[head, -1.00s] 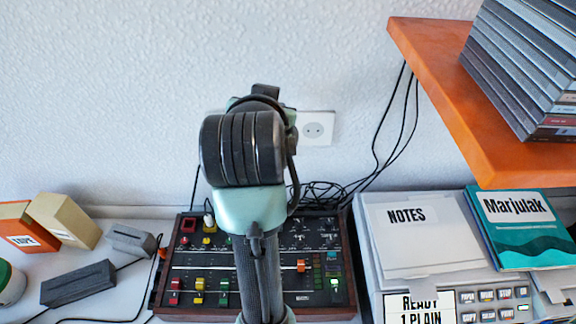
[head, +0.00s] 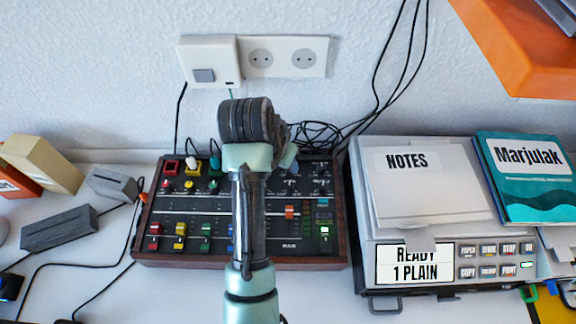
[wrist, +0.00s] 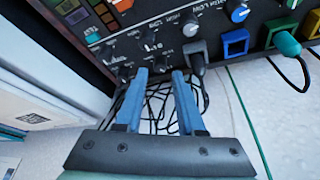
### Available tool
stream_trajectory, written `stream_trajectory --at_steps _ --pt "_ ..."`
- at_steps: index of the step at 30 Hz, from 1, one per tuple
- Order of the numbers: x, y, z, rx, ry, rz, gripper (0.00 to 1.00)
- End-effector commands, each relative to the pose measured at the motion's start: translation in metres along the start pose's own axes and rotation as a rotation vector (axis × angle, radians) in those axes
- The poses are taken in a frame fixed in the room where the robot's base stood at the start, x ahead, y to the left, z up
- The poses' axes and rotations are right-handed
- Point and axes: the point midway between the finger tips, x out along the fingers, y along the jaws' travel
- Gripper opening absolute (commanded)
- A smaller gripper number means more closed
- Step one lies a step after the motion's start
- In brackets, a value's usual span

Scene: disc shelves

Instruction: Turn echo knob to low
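The mixer (head: 180,212), a dark panel in a wooden case, stands on the white table in the head view. Its right back corner carries several small knobs (head: 318,183), partly behind my arm. In the wrist view the panel (wrist: 118,22) shows at a slant. It has a dark knob (wrist: 152,45), a pale-topped knob (wrist: 190,28) and a blue knob (wrist: 240,12). One label seems to read LOW; I cannot tell which knob is echo.
Black cables (head: 315,137) lie bundled behind the mixer. Wall sockets (head: 285,57) are above it. A grey machine (head: 400,283) with a notes pad stands close on the right. An orange shelf (head: 500,50) juts out at upper right. Grey boxes (head: 60,228) lie at left.

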Motion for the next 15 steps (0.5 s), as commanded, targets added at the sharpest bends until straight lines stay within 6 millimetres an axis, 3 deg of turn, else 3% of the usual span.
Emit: stream_trajectory --at_steps 6,15 --pt "0.032 0.0 0.0 0.001 -0.001 -0.001 0.38" --pt "0.041 0.0 -0.001 0.001 0.002 -0.002 0.38"
